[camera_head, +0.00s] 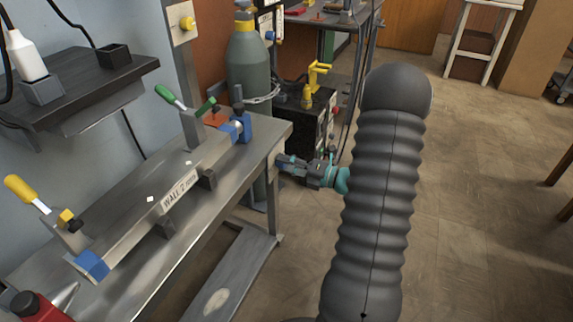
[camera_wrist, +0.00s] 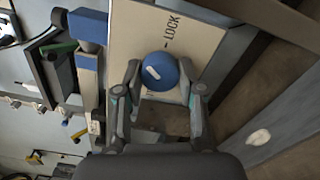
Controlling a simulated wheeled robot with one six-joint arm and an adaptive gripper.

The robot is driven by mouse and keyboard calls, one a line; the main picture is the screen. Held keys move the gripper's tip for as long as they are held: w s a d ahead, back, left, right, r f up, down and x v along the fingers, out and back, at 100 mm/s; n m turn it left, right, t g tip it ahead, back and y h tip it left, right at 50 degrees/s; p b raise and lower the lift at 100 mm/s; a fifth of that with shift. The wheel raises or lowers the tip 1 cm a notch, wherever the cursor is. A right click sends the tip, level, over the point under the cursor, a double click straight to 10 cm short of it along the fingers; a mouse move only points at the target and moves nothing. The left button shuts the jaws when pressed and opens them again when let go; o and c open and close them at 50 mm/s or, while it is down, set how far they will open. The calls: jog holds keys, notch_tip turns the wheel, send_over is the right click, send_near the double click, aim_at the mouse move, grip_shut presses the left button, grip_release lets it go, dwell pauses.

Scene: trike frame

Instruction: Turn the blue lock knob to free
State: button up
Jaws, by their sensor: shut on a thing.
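The blue lock knob (camera_wrist: 160,72) is round with a short white mark, and it sits on a pale plate (camera_wrist: 135,35) in the wrist view. The word LOCK is printed on the plate above and to the right of the knob. Other print below the knob is mostly hidden. My gripper (camera_wrist: 161,80) is shut on the knob, one finger at its left and one at its right. In the head view my gripper (camera_head: 290,164) is at the right end of the steel bench, and I cannot make out the knob there.
The steel bench (camera_head: 115,215) carries a long fixture bar marked WALL 2 mm (camera_head: 178,195), with blue blocks and toggle clamps. A gas cylinder (camera_head: 248,70) and a black machine (camera_head: 303,125) stand behind my gripper. The floor (camera_head: 480,200) to the right is open.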

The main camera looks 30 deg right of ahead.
jog(key=shift+f+n+b, duration=0.1)
jog(key=shift+n+b, duration=6.75)
jog(key=shift+n, duration=5.85)
jog(key=o, duration=1.1)
jog(key=shift+o, duration=0.2)
jog(key=shift+d, duration=0.1)
